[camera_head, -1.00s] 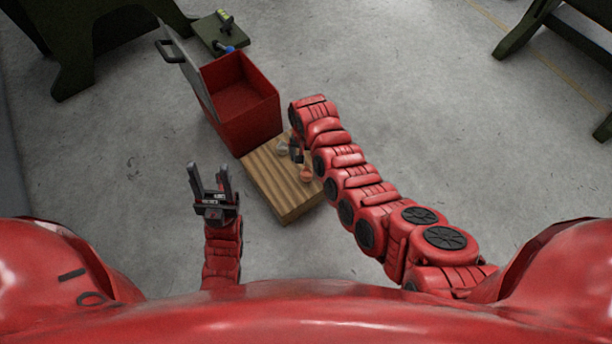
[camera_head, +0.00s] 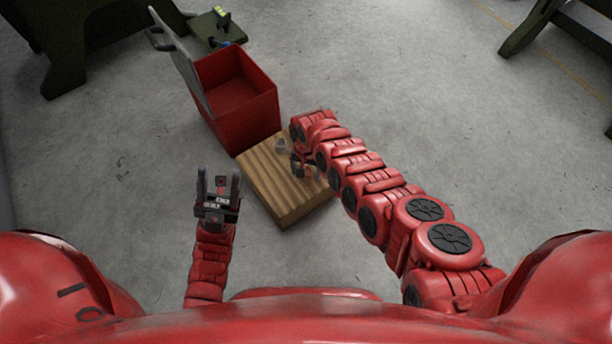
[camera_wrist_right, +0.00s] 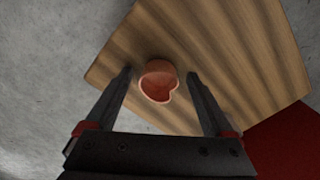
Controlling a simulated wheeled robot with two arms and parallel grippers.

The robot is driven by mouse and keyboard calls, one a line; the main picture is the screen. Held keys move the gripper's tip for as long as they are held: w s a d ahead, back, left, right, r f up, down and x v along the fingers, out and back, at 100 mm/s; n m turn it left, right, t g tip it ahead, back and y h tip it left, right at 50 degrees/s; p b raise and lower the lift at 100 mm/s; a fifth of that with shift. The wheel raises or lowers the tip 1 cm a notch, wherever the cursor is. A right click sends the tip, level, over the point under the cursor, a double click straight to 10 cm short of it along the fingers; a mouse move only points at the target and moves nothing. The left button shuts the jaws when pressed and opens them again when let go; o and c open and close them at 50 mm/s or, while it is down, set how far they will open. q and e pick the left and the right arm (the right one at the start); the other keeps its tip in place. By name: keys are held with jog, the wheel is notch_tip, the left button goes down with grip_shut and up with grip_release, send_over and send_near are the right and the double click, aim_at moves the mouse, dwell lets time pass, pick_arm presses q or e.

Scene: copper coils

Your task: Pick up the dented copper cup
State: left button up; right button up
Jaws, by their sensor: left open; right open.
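The dented copper cup (camera_wrist_right: 158,82) sits on a wooden block (camera_wrist_right: 215,45), its rim bent inward on one side. In the right wrist view it lies between the two fingers of my right gripper (camera_wrist_right: 158,72), with a gap on each side. This gripper is open and also shows in the head view (camera_head: 299,168), low over the block, where it and my arm mostly hide the cup. My left gripper (camera_head: 219,172) is open and empty, left of the block and away from it.
A small grey object (camera_head: 280,145) is on the block, left of my right gripper. A red box (camera_head: 247,125) with its grey lid open stands behind the block. A green stand (camera_head: 205,38) is further back. Floor (camera_head: 110,150) left of the block is clear.

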jog(key=shift+r, duration=0.15)
grip_shut()
jog(key=shift+r, duration=0.15)
